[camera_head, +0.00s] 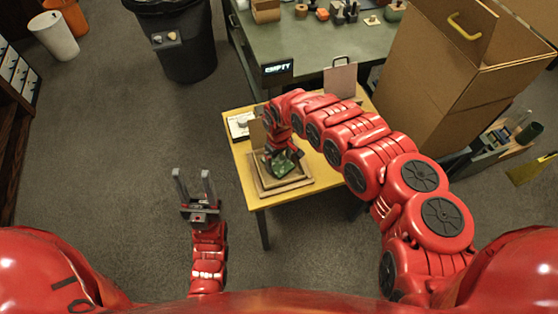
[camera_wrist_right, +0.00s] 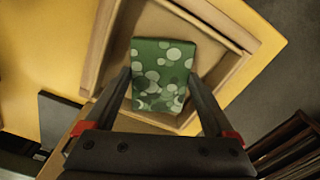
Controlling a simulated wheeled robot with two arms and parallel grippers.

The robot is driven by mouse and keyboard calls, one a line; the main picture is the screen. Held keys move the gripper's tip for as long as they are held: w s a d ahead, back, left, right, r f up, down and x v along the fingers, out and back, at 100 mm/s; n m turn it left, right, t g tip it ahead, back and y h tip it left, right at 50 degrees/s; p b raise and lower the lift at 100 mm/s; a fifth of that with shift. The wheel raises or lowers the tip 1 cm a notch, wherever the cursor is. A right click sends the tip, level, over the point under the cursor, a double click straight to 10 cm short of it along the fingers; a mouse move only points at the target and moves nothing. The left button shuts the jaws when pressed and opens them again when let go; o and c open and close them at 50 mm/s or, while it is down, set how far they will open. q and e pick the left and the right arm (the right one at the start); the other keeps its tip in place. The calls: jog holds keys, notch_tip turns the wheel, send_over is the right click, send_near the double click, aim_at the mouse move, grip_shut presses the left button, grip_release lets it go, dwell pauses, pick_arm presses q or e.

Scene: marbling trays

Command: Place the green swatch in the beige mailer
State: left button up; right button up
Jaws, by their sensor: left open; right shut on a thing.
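The green swatch (camera_head: 284,165), patterned with pale round spots, is over the inside of the beige mailer (camera_head: 266,189), an open, walled tray on the yellow table. In the right wrist view the swatch (camera_wrist_right: 163,75) is between the fingers of my right gripper (camera_wrist_right: 160,78), which is shut on it. The mailer's pale walls (camera_wrist_right: 100,46) surround the swatch there. I cannot tell whether the swatch touches the mailer's floor. My right gripper (camera_head: 280,155) partly hides the swatch in the head view. My left gripper (camera_head: 194,185) is open and empty, left of the table, over the floor.
The yellow table (camera_head: 257,202) also carries a white item (camera_head: 238,124) at its left and an upright beige panel (camera_head: 340,80) at the back. Large cardboard boxes (camera_head: 440,75) stand at right.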

aim_at(279, 163)
jog(key=shift+f, duration=0.35)
jog(key=o, duration=1.1)
jog(key=shift+f, duration=0.1)
jog(key=shift+c, duration=0.2)
notch_tip(279, 163, up, 12)
